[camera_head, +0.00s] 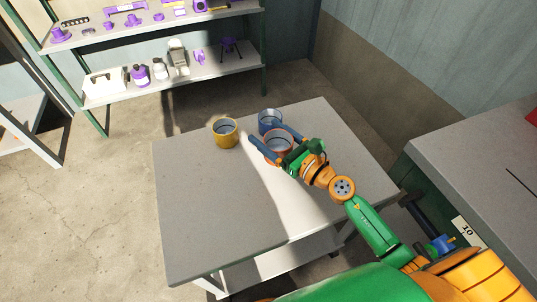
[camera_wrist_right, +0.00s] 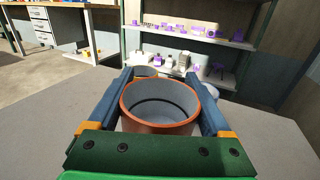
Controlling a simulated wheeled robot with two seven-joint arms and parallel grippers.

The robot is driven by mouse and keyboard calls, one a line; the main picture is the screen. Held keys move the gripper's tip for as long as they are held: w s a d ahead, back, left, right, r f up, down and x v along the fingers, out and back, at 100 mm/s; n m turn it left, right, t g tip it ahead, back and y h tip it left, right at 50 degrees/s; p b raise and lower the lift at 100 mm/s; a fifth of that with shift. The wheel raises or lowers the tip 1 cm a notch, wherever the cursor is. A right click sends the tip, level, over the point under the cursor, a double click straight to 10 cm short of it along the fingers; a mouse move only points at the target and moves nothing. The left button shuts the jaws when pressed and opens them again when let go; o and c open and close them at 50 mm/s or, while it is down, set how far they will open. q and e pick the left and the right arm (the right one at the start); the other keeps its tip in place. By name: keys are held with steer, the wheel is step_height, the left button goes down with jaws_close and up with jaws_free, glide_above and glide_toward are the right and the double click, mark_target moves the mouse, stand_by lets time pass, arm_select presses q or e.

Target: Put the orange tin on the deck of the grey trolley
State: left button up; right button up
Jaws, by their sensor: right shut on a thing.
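The orange tin (camera_head: 277,160) is an open, upright cup with a grey inside, over the middle of the grey table (camera_head: 195,215). My right gripper (camera_head: 268,133) is shut on it, with one blue finger on each side. In the right wrist view the tin (camera_wrist_right: 155,126) fills the space between the fingers (camera_wrist_right: 160,78). I cannot tell whether its base touches the tabletop. No grey trolley can be told for certain in these views. My left gripper is out of view.
A yellow tin (camera_head: 226,134) and a blue tin (camera_head: 268,126) stand close behind the orange one. A shelf unit (camera_head: 190,75) with purple and white items is at the back. A grey-topped green bench (camera_head: 470,150) stands at the right. The table's near left part is clear.

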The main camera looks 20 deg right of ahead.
mark_target(273, 139)
steer(key=f, duration=0.1)
steer(key=w, duration=0.1)
steer(key=f+b, duration=0.1)
steer(key=shift+w+d+f, duration=0.25)
steer(key=shift+w+f, duration=0.1)
steer(key=shift+w, duration=0.05)
steer(key=f+b, duration=0.3)
steer(key=shift+w+f, duration=0.2)
steer(key=shift+f, duration=0.05)
steer(key=shift+r+p, duration=0.25)
steer(key=shift+p, duration=0.05)
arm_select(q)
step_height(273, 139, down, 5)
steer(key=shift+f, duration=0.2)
arm_select(e)
steer(key=shift+f, duration=0.15)
